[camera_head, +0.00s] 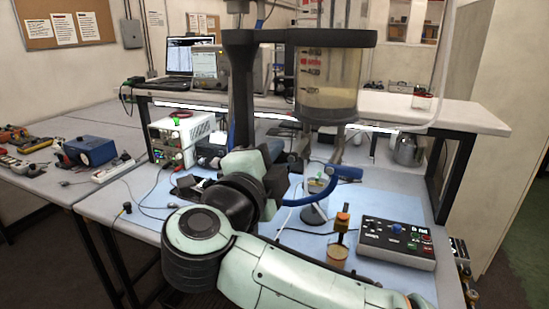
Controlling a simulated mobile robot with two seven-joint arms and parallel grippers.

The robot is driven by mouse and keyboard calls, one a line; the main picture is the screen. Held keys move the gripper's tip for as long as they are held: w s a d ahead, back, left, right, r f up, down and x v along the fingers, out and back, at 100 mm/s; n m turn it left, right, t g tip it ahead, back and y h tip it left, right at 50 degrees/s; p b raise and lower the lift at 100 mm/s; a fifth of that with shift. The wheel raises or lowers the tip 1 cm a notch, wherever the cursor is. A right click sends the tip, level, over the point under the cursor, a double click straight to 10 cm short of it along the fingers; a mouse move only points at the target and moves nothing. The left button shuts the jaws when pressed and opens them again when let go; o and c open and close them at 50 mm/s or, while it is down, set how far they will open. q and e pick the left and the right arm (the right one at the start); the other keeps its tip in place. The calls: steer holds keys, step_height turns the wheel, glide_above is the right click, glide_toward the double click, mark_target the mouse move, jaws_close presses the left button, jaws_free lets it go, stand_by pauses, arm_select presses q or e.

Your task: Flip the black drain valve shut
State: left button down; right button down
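A clear graduated cylinder (327,88) with pale yellowish liquid hangs from a dark bracket (310,37) above the bench. Dark fittings show under its base, partly behind my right arm. I cannot clearly make out the black drain valve among them. My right gripper (288,167) is below and left of the cylinder's base, its dark fingers pointing away from me. Whether the fingers are apart or closed on something is unclear. A blue curved handle or tube (345,173) shows just right of the gripper; I cannot tell whether they touch. My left gripper is not in view.
A clear vessel (316,187) stands below the cylinder on the light blue mat (150,190). A power supply (178,140) and cables are at left. A metal jug (406,150) stands behind.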

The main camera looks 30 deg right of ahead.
steer(key=shift+r+m+b, duration=0.2)
steer(key=shift+m+b, duration=0.1)
steer(key=shift+m, duration=0.7)
steer(key=shift+r+m, duration=0.2)
steer(key=shift+m, duration=0.5)
steer(key=c, duration=1.1)
jaws_free()
steer(key=shift+a, duration=0.1)
steer(key=b+v, duration=0.1)
steer(key=v, duration=1.2)
steer(key=shift+s, duration=0.15)
